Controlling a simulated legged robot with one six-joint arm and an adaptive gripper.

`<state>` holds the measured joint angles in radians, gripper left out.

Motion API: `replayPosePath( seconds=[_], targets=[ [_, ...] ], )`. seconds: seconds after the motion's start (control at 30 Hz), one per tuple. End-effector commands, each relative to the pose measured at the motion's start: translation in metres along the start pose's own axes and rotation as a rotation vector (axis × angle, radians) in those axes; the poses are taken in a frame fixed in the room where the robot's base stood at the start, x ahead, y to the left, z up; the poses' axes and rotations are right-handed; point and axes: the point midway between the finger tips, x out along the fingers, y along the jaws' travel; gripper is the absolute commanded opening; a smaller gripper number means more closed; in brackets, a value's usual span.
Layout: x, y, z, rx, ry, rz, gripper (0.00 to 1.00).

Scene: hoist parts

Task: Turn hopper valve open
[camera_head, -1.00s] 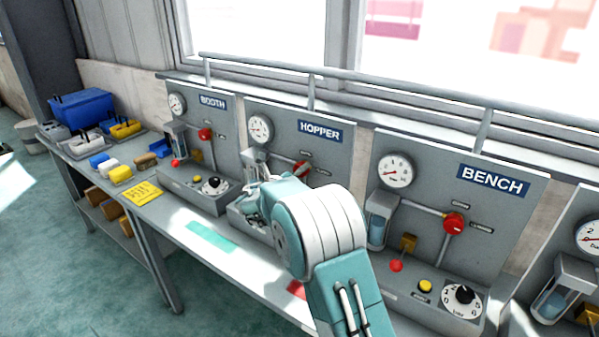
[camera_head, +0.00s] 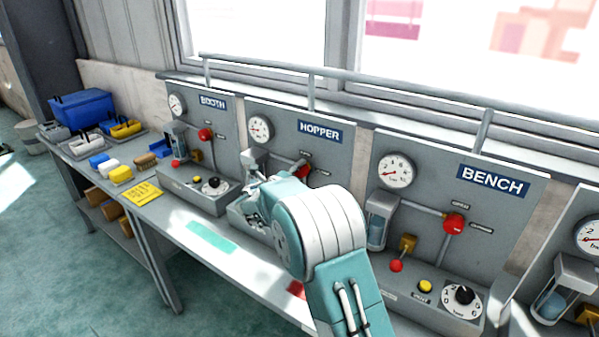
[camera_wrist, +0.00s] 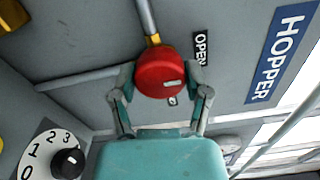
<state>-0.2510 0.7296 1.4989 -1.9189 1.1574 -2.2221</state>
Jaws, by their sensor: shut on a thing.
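The hopper valve is a round red knob (camera_wrist: 160,66) on the grey HOPPER panel (camera_wrist: 90,35). It also shows, partly hidden by my arm, in the head view (camera_head: 304,171). My gripper (camera_wrist: 161,84) is shut on the knob, with one finger on each side of it. A short pale bar shows on the knob's face, toward its lower right in the wrist view. The OPEN label (camera_wrist: 201,47) lies just right of the knob. A second label below the knob is mostly hidden.
The blue HOPPER sign (camera_head: 320,131) and a pressure gauge (camera_head: 260,129) are above. A numbered dial (camera_wrist: 48,155) sits at lower left in the wrist view. The BOOTH panel (camera_head: 215,125) and BENCH panel (camera_head: 430,180), with similar red knobs, flank this one.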

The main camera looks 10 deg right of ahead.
Motion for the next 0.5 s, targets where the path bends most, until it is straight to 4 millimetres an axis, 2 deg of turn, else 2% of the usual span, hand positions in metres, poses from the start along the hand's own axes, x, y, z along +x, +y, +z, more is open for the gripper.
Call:
replayPosePath(
  seconds=[0.4,0.43,0.47,0.5],
  targets=[
    [-0.0020,0.0040,0.0022,-0.012,-0.009,0.007,0.14],
    [-0.0020,0.0041,0.0021,-0.012,-0.008,0.008,0.75],
    [-0.0020,0.0040,0.0021,-0.012,-0.008,0.007,0.88],
    [-0.0020,0.0038,0.0019,-0.011,-0.007,0.007,0.96]
  ],
)
